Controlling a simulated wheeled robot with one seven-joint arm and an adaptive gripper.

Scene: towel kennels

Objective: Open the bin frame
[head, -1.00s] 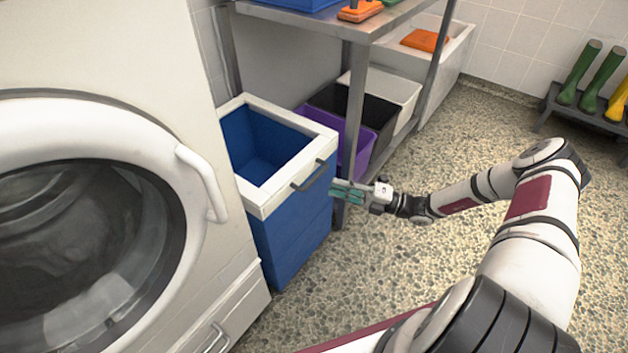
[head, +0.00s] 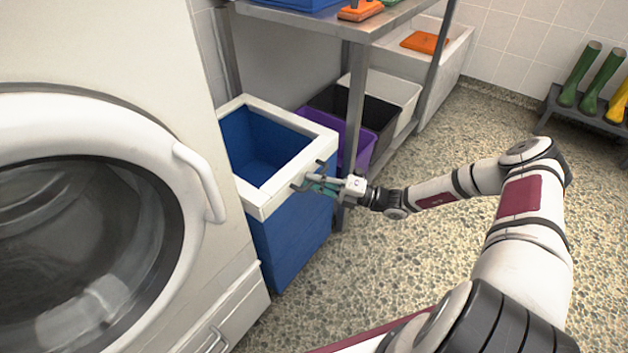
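The bin is a blue box with a white frame (head: 264,204) around its top rim. It stands between the washing machine and the metal shelf. The frame lies level on the bin (head: 288,250), and the bin's inside shows empty through it. A dark bar handle (head: 297,186) is on the frame's front right side. My gripper (head: 317,185) is at this handle, its teal-padded fingertips overlapping the middle of the bar. The fingers hide part of the handle. I cannot tell whether they are closed on it or only around it.
A white washing machine (head: 205,255) with a round door stands close on the left. A metal shelf (head: 357,95) is behind the bin, with purple (head: 366,146), black (head: 385,125) and white tubs below. Boots stand on a rack (head: 590,114) far right. The speckled floor in front is clear.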

